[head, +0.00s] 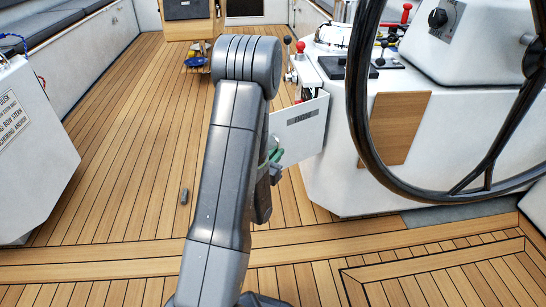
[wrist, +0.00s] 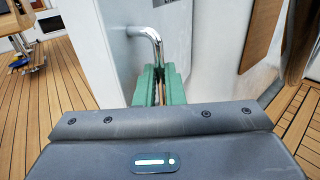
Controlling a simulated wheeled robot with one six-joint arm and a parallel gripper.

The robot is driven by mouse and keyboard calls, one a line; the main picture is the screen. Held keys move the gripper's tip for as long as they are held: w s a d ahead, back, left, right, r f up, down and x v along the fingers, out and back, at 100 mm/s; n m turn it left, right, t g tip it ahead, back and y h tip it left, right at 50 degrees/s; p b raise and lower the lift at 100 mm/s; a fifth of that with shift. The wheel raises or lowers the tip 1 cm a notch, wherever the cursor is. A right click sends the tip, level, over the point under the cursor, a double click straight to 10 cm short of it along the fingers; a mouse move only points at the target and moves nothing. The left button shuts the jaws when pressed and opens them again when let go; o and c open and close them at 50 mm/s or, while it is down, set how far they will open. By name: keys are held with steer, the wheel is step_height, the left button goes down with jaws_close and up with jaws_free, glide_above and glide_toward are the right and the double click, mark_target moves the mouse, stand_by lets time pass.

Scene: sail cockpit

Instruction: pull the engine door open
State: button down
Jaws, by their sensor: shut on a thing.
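The engine door (head: 303,122) is a white panel with a grey label. It stands out at an angle from the left side of the white helm pedestal (head: 345,185), so it is partly open. In the wrist view, the door (wrist: 98,45) fills the left of centre and carries a bent chrome handle (wrist: 147,32). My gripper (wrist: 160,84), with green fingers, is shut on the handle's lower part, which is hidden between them. In the head view, my gripper (head: 275,152) is at the door's left, mostly hidden behind my arm.
A large black steering wheel (head: 359,100) stands at the right, in front of the pedestal. A white box (head: 35,165) with a printed label is at the left. Bare teak deck (head: 120,150) lies between them, with a small grey fitting (head: 184,196) on it.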

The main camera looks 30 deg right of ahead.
steer(key=shift+d+r, duration=0.15)
steer(key=shift+d, duration=0.05)
steer(key=c, duration=1.5)
jaws_free()
steer(key=shift+d, duration=0.1)
steer(key=p+v, duration=0.1)
steer(key=v, duration=1.2)
steer(key=shift+s+a, duration=0.1)
steer(key=shift+a, duration=0.3)
steer(key=shift+d, duration=0.1)
